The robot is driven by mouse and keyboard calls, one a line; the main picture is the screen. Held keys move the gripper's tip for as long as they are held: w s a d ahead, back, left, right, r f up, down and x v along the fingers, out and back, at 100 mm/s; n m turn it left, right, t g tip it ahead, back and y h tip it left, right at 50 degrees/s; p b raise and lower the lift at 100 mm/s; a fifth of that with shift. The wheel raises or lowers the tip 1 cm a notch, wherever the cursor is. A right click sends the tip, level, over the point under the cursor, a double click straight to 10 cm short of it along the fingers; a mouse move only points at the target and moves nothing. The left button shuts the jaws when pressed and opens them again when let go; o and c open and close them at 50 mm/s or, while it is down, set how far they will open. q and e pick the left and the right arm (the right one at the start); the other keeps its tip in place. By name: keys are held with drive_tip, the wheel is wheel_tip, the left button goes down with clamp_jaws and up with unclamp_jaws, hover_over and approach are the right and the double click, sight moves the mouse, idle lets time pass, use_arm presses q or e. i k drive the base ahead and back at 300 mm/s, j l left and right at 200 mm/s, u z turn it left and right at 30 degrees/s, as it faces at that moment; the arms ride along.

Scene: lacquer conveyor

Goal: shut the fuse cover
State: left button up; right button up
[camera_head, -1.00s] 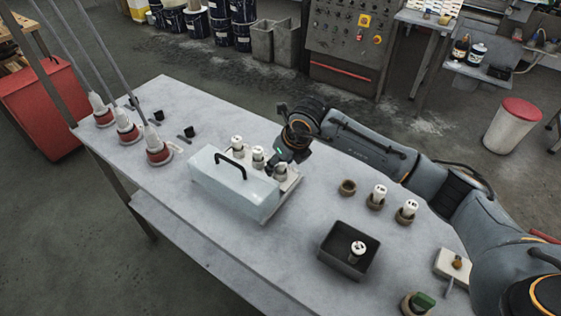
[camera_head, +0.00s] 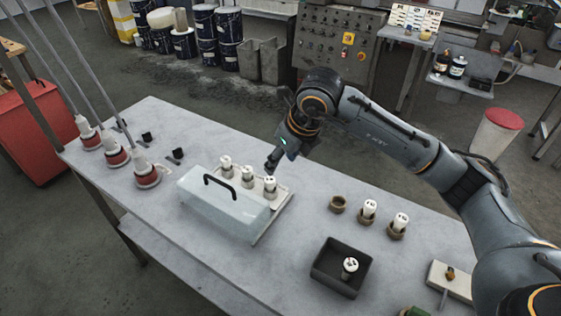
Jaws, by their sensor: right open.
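The fuse cover (camera_head: 220,211) is a clear, pale box-like lid with a black handle (camera_head: 218,187). It stands open, tipped to the front of the fuse base (camera_head: 285,201). Several white fuses (camera_head: 248,174) stand upright in a row on the base, uncovered. My right gripper (camera_head: 271,163) is open and empty, just above and behind the rightmost fuse, pointing down. It appears apart from the fuse and from the cover. My left gripper is not in view.
Right of the base, an empty round holder (camera_head: 338,204) and two holders with white fuses (camera_head: 369,210) stand on the table (camera_head: 190,240). A dark tray (camera_head: 325,279) holds one fuse. Red-based insulators (camera_head: 147,174) stand at left. A switch (camera_head: 450,276) sits near right.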

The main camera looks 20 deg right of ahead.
sight(206, 175)
drive_tip(key=k+j, duration=0.25)
drive_tip(key=k, duration=0.2)
drive_tip(key=k+j, duration=0.25)
drive_tip(key=k, duration=0.25)
drive_tip(key=k+j, duration=0.25)
drive_tip(key=k, duration=0.2)
